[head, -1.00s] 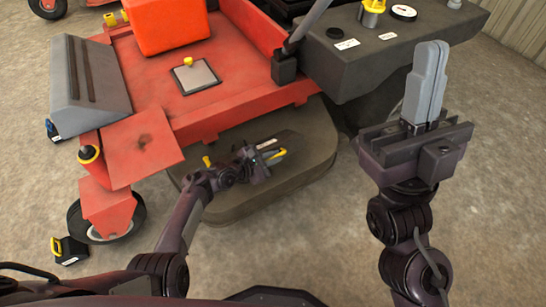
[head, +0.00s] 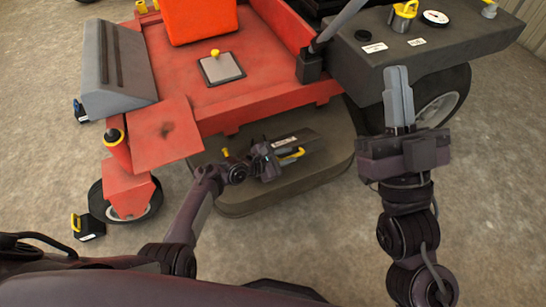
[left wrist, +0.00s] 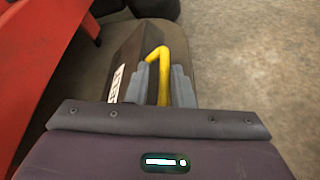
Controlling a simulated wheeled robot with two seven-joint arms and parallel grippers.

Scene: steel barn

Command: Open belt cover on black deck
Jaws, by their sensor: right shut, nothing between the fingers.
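The black deck (head: 238,203) lies low beside the red mower body. On it is the belt cover (head: 312,138), a dark flat panel with a white label and a yellow handle (head: 291,154). The cover also shows in the left wrist view (left wrist: 128,58); I cannot tell whether it is tilted. My left gripper (head: 277,158) is at the handle. My right gripper (head: 398,92) is raised at the right, fingers pointing up, shut and empty, apart from the deck.
The red mower platform (head: 240,105) rises behind the deck, with a grey square plate (head: 221,68) on it. A dark grey housing (head: 440,45) and a wheel (head: 445,95) stand behind my right gripper. A front wheel (head: 125,205) is at the left. Open floor lies at the right.

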